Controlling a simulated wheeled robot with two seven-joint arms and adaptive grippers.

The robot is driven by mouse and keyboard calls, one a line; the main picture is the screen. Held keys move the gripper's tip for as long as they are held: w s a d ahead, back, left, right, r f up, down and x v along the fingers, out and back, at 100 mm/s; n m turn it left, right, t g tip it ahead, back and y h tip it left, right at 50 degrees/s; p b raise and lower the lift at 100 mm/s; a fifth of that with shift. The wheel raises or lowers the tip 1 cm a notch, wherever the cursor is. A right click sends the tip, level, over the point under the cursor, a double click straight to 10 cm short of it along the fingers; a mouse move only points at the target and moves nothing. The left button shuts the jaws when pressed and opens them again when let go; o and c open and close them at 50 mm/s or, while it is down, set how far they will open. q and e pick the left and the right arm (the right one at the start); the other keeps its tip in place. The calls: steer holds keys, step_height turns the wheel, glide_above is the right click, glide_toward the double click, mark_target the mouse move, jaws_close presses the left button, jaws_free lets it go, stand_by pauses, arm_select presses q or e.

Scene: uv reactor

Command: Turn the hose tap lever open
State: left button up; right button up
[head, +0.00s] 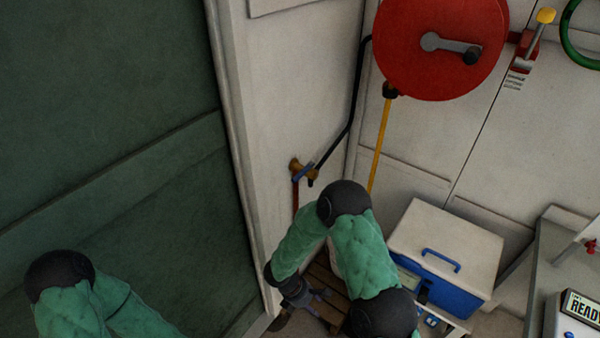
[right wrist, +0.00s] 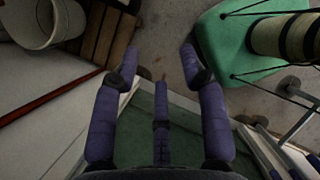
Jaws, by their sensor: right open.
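The hose tap (head: 296,164) is a small brass fitting on the pale wall, left of centre in the head view. Its blue lever (head: 303,172) slants across the front of it. A black hose runs up from the tap to the right, and a reddish-brown pipe drops below it. My right gripper (head: 318,300) is well below the tap, partly hidden by my green-sleeved arm. In the right wrist view the right gripper's fingers (right wrist: 160,68) are spread, with nothing between them, over the floor. The tap does not show there. My left gripper is out of the picture.
A red hose reel (head: 440,48) hangs at the upper right. A blue and white cooler box (head: 447,250) stands right of my right arm. A white bucket (right wrist: 45,20) and wooden slats (right wrist: 108,38) show in the right wrist view, near a green base (right wrist: 222,60).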

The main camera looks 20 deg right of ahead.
steer(key=w+d+r+n+t+h, duration=0.2)
steer(key=w+r+n+t+h, duration=0.25)
steer(key=w+r, duration=0.55)
steer(key=n+t+h, duration=0.2)
steer(key=t+h, duration=0.3)
steer(key=t, duration=0.3)
glide_toward(306, 169)
steer(key=x, duration=0.8)
steer(key=shift+w+f, duration=0.35)
steer(key=shift+f, duration=0.05)
jaws_close()
